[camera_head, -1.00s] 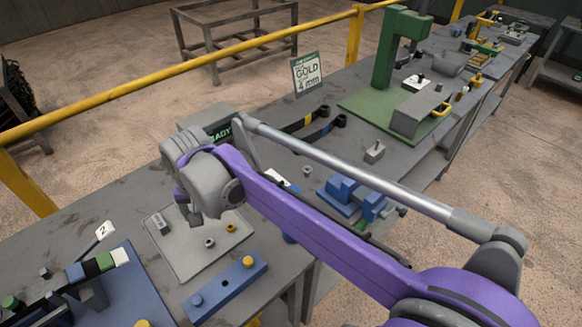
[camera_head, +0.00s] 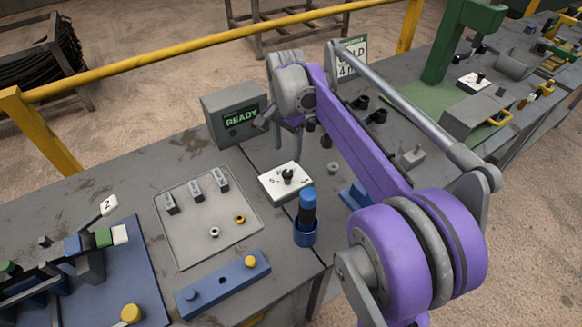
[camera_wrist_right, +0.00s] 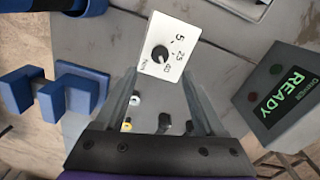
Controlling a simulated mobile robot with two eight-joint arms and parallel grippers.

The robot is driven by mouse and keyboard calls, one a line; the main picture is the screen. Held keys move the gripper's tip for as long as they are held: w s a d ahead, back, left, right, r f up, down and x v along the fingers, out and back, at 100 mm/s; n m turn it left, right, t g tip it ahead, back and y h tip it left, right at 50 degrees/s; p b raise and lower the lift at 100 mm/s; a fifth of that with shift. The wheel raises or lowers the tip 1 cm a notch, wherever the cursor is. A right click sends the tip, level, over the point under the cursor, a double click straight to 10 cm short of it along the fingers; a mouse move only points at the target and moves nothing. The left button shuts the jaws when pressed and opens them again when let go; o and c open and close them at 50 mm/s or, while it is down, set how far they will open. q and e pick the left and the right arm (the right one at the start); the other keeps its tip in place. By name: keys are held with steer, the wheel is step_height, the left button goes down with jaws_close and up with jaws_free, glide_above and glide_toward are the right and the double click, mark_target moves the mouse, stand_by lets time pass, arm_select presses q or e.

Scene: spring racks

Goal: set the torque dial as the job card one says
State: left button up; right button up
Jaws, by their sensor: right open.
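The torque dial is a white plate (camera_head: 273,188) with a black knob (camera_head: 288,175), on the table right of the grey tray. In the right wrist view the dial plate (camera_wrist_right: 172,35) shows marks such as 5 and 2.5, with its knob (camera_wrist_right: 160,54); the exact setting is hard to tell. My right gripper (camera_head: 286,145) is open and empty above and behind the dial. In the right wrist view its fingers (camera_wrist_right: 160,76) stand apart, with the dial between and beyond their tips. The job card (camera_head: 352,48) is partly hidden by my arm. My left gripper is out of view.
A grey box reading READY (camera_head: 222,108) stands behind the dial. A blue-handled tool in a holder (camera_head: 306,232) stands in front of it. The grey tray (camera_head: 185,245) holds small parts. A blue bar (camera_head: 222,284) lies in front. A yellow rail (camera_head: 200,56) runs behind.

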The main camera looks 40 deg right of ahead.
mark_target(287, 172)
step_height(287, 172, down, 9)
steer(key=shift+r, duration=0.15)
jaws_close()
stand_by(0.5)
